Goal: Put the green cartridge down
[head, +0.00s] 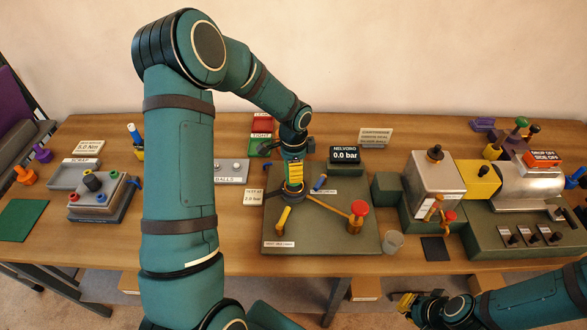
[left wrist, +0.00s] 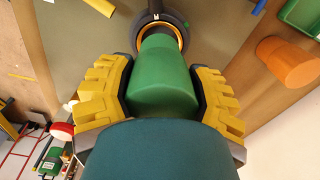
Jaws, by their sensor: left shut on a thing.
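The green cartridge (left wrist: 163,82) is between the yellow ribbed fingers of my left gripper (left wrist: 160,95) in the left wrist view, and the gripper is shut on it. Its far end meets a dark ring (left wrist: 184,22) with an orange inner edge; I cannot tell how deep it sits there. In the head view my left gripper (head: 291,176) points down over the grey-green plate (head: 320,243) and largely hides the cartridge. My right gripper (head: 405,304) is low at the front, apart from the table objects; its finger opening is unclear.
On the plate stand a red-topped valve (head: 357,211) and a yellow-handled fitting (head: 283,219). A black gauge box (head: 344,155) is behind. A clear cup (head: 392,241) stands right of the plate. Metal machines (head: 437,182) fill the right side; a grey tray (head: 73,175) is at left.

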